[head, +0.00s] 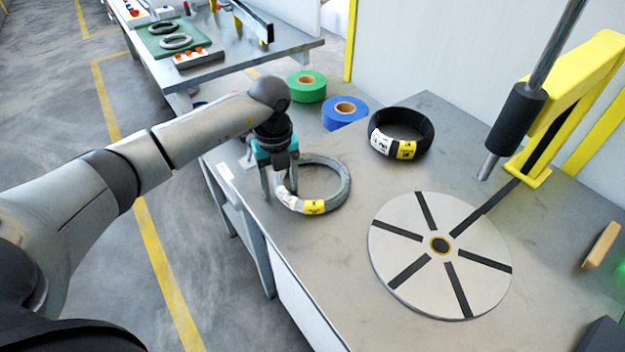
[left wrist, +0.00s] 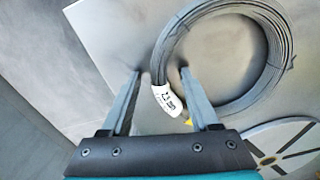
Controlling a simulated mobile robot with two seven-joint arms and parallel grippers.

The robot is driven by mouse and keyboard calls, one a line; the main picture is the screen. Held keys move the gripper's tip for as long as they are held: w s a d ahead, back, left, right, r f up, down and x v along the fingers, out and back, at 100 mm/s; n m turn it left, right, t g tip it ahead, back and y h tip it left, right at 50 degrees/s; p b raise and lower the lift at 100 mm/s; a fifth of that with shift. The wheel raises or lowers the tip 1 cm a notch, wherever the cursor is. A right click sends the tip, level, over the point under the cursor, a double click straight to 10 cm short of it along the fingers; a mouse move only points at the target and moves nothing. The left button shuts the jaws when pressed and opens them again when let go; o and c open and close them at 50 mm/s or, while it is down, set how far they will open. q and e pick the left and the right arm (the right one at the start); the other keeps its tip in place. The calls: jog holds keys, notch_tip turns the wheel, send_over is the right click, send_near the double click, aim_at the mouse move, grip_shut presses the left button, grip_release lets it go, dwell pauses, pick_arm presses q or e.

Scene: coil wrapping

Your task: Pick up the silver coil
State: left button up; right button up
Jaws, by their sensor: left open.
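The silver coil (head: 336,196) lies flat on the grey table, with a white label and a yellow label on its near side. In the left wrist view the coil (left wrist: 281,60) lies ahead of the fingers, its white-labelled side nearest. My left gripper (head: 280,192) is open at the coil's left side. In the left wrist view, the open fingers of my left gripper (left wrist: 163,82) stand apart, with the labelled stretch of the ring between them. I cannot tell how far above the table the fingertips are. My right gripper is not in view.
A black coil (head: 424,122) stands to the right at the back. A round turntable plate (head: 400,215) with black strips is at the right, under a rod and yellow frame (head: 572,95). Green (head: 318,88) and blue (head: 335,120) tape rolls sit behind. Another table holds more coils.

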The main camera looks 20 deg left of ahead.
pick_arm(q)
jog(key=shift+c, duration=0.4)
grip_shut()
jog(key=shift+r, duration=0.1)
dwell(0.7)
jog(key=shift+w, duration=0.15)
